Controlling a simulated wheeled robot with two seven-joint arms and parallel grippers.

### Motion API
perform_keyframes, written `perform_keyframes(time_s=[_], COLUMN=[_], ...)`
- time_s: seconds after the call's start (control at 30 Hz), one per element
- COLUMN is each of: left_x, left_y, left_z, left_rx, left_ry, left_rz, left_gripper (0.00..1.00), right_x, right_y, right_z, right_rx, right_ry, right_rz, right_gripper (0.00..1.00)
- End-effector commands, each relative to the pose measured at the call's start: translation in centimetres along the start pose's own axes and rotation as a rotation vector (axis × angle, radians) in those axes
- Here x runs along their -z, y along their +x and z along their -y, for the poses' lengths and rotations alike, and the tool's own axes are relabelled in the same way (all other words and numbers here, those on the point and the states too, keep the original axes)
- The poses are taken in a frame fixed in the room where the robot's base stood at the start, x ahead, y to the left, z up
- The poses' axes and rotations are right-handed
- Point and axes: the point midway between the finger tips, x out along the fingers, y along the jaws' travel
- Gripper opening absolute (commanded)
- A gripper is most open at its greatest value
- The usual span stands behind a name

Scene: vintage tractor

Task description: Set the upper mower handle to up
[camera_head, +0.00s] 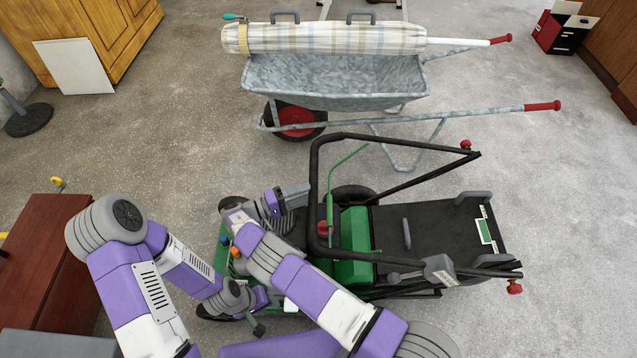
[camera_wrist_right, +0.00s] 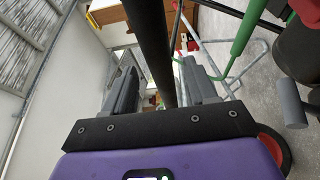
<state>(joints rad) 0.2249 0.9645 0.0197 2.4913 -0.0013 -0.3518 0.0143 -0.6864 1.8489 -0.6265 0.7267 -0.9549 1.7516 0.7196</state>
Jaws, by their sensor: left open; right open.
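The mower's upper handle (camera_head: 313,185) is a black tube loop. It lies folded back over the mower (camera_head: 355,230), its closed end near the green body and its ends at red knobs on the right. My right gripper (camera_head: 298,193) is at the loop's closed end. In the right wrist view, the open right gripper (camera_wrist_right: 160,68) has one finger on each side of the black handle tube (camera_wrist_right: 152,35); I cannot tell whether they touch it.
A metal wheelbarrow (camera_head: 335,85) carrying a long plaid bag (camera_head: 330,40) stands behind the mower. A red-brown cabinet (camera_head: 40,255) is at left. A thin green lever (camera_head: 335,170) rises beside the handle loop.

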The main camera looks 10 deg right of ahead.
Motion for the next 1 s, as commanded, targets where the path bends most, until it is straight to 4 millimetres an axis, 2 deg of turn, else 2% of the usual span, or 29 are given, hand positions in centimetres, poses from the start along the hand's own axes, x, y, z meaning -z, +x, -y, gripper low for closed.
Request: perform_keyframes(time_s=[0.2,0.4,0.77,1.0], left_x=[0.0,0.0,0.1,0.1], left_y=[-0.1,0.0,0.0,0.0], left_z=[0.0,0.0,0.0,0.0], left_rx=[0.0,0.0,0.0,0.0], left_ry=[0.0,0.0,0.0,0.0], left_rz=[-0.001,-0.001,-0.001,-0.001], left_gripper=[0.43,0.43,0.43,0.43], right_x=[-0.1,0.0,0.0,0.0], right_y=[3.2,5.4,6.0,5.9], right_z=[-0.1,0.0,0.0,0.0], right_rx=[-0.001,0.0,0.0,0.0], right_ry=[-0.001,-0.001,0.001,0.0], right_rz=[0.003,0.001,0.0,0.0], right_gripper=[0.57,0.57,0.57,0.2])
